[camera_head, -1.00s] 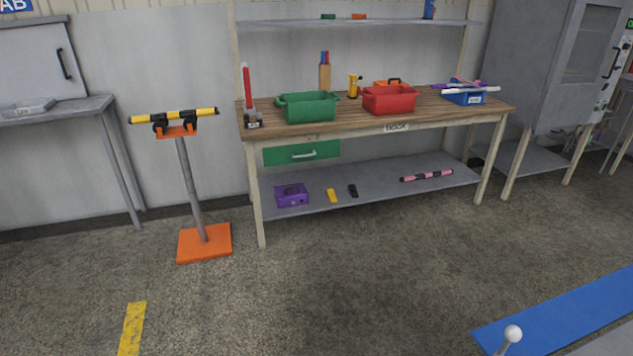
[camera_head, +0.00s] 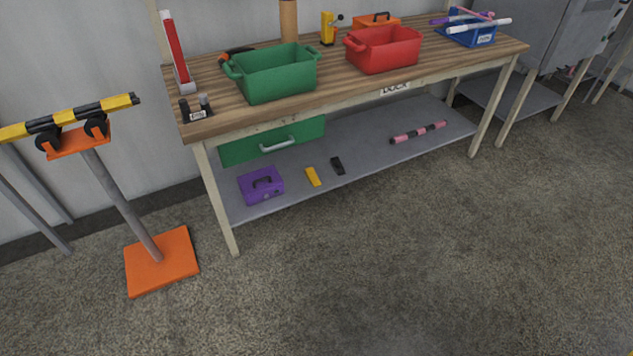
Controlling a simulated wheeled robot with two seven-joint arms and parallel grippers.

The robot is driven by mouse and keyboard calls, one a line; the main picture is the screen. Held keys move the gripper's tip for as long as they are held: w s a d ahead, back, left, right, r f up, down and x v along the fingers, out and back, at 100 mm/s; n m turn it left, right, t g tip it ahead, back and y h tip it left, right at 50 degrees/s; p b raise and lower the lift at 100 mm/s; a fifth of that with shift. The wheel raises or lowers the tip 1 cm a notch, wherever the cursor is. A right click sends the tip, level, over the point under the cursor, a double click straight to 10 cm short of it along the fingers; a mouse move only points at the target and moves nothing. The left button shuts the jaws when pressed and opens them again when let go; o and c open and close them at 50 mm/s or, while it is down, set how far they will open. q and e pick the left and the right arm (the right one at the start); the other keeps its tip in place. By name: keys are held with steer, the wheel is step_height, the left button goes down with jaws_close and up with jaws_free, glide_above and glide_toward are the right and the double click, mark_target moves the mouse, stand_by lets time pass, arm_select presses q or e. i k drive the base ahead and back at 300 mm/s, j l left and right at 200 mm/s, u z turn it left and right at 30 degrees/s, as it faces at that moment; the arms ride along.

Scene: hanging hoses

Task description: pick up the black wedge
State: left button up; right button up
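The black wedge (camera_head: 338,166) is a small dark piece lying on the grey lower shelf (camera_head: 370,142) of the workbench, near the shelf's front edge. It lies just right of a yellow piece (camera_head: 313,177) of similar size, with a gap between them. Neither of my grippers shows in the head view.
An orange-based stand (camera_head: 161,262) is at left. The floor (camera_head: 400,270) in front is clear.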

mark_target(335, 164)
steer(key=i, duration=0.1)
steer(key=i+l+u, duration=0.1)
steer(key=u, duration=0.35)
steer(key=i+l+u, duration=0.1)
steer(key=u, duration=0.35)
steer(key=l+u, duration=0.25)
steer(key=u, duration=0.2)
steer(key=i, duration=0.05)
